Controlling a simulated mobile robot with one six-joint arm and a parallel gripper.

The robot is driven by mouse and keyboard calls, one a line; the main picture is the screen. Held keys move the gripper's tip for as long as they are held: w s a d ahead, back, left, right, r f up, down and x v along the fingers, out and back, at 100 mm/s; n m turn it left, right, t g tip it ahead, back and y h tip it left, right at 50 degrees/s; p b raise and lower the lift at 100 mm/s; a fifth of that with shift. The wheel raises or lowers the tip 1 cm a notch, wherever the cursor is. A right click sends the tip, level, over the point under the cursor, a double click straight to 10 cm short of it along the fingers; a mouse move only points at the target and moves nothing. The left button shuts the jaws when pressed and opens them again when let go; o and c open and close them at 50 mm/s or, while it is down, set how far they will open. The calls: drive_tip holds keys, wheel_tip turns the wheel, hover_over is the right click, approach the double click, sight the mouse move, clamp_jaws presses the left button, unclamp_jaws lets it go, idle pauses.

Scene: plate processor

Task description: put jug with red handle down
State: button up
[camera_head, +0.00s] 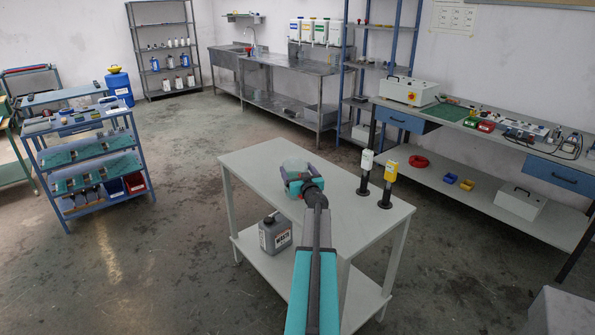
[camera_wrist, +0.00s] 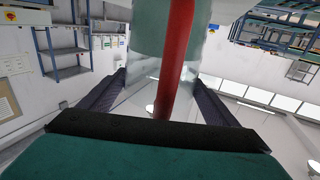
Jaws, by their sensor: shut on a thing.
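The jug is a clear, pale greenish vessel (camera_head: 294,165) at the left part of the grey table (camera_head: 345,215) in the head view. Its red handle (camera_wrist: 176,55) runs down the middle of the wrist view, in front of the clear body (camera_wrist: 146,50). My gripper (camera_head: 299,182) is shut on the jug, with a dark finger on each side in the wrist view (camera_wrist: 158,80). The jug appears upright, at or just above the table top; I cannot tell whether its base touches. My gripper partly hides it in the head view.
Two dispensers, one white-topped (camera_head: 366,165) and one yellow-topped (camera_head: 389,175), stand at the table's right back. A grey waste canister (camera_head: 275,232) is on the lower shelf. The table top between jug and dispensers is clear, as is its front right.

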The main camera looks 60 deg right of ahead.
drive_tip(key=o, duration=2)
drive_tip(key=shift+r, duration=0.1)
drive_tip(key=shift+b+v, duration=0.5)
drive_tip(key=shift+v, duration=5.55)
